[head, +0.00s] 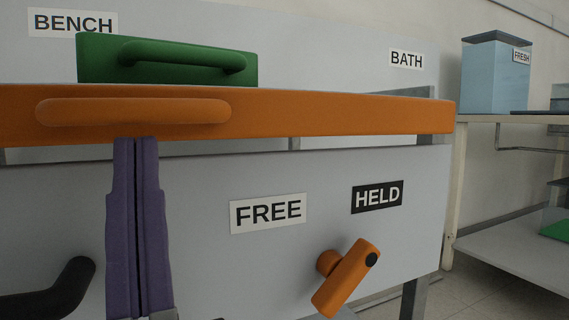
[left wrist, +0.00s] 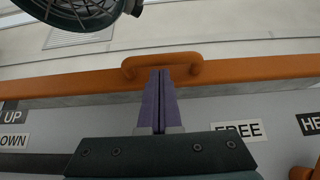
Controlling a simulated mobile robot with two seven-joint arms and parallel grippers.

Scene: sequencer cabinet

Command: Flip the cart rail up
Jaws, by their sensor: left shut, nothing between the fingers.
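The orange cart rail (head: 330,114) runs across the front of the cart, level in the head view. Its rounded orange handle (head: 130,111) sits on the left part of the rail. The rail also shows in the left wrist view (left wrist: 255,68), with the handle (left wrist: 186,58) at the centre. My left gripper (head: 136,140) has purple fingers pressed together and pointing up, with tips just below the handle in the head view. In the left wrist view the fingertips (left wrist: 161,72) overlap the handle's opening. Whether they touch it I cannot tell. My right gripper is out of view.
An orange lever (head: 346,277) sits on the grey front panel below FREE (head: 268,213) and HELD (head: 377,196) labels. A green block with a handle (head: 168,62) stands behind the rail. A blue FRESH container (head: 495,78) stands on a shelf at right. A black curved bar (head: 60,292) is lower left.

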